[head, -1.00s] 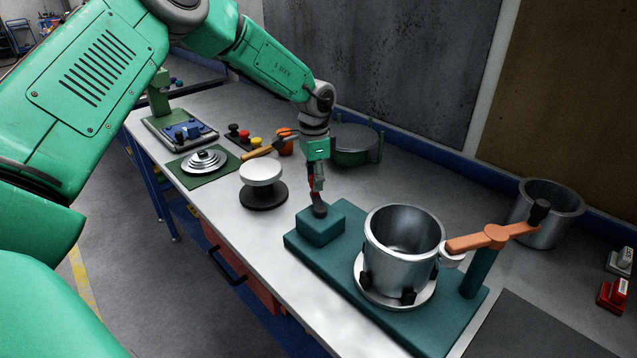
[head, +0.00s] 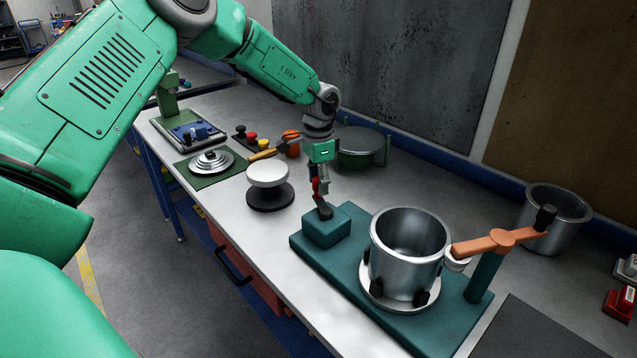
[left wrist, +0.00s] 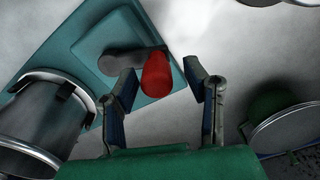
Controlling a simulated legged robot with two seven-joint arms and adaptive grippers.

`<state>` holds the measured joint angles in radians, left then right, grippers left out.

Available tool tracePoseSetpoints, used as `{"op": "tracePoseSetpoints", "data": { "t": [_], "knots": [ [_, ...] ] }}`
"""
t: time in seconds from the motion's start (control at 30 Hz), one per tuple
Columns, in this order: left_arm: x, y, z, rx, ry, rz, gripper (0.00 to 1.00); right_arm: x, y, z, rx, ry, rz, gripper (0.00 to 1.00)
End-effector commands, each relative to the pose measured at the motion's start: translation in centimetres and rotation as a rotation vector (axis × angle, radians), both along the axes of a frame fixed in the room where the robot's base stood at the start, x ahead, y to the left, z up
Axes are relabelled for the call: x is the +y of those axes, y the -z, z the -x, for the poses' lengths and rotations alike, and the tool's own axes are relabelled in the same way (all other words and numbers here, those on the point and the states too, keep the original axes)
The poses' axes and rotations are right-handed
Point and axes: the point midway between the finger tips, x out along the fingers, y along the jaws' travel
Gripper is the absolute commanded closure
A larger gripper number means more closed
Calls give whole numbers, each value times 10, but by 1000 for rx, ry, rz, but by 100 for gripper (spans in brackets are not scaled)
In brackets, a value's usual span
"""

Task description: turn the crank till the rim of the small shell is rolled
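The small shell (head: 408,250), an open metal cylinder, stands upright on a round plate (head: 372,294) with dark clamps on the teal base (head: 345,272). A pale roller (head: 457,259) on an orange arm (head: 490,243) sits at its right rim. The crank has a dark arm (head: 323,208) on the teal block (head: 327,231) and a red handle (left wrist: 157,72). My left gripper (left wrist: 161,68) is open, its fingers on both sides of the red handle with gaps showing. It also shows in the head view (head: 318,186). My right gripper is out of view.
A second metal shell (head: 556,218) stands at the back right. A white-topped dark stand (head: 268,176), a disc stack (head: 211,161) on a green mat and a round dark-green holder (head: 362,146) stand near the left arm. A red block (head: 619,304) lies at the right edge.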

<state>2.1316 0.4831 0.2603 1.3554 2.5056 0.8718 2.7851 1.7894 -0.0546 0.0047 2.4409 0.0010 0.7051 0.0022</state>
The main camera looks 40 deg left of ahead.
Motion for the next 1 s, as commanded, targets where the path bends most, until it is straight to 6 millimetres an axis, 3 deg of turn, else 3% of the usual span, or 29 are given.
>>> {"op": "tracePoseSetpoints", "data": {
  "t": [0.37, 0.47, 0.8, 1.0],
  "knots": [
    [-1, -5, 2, 2, 1, 0, 56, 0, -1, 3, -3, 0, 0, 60],
    [-1, -17, 1, 2, 2, 0, 56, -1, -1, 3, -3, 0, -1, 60],
    [0, -87, -1, 1, 1, 2, 56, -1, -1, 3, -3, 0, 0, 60],
    [1, -111, -1, 5, 0, 2, 56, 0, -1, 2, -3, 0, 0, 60]
  ]
}}
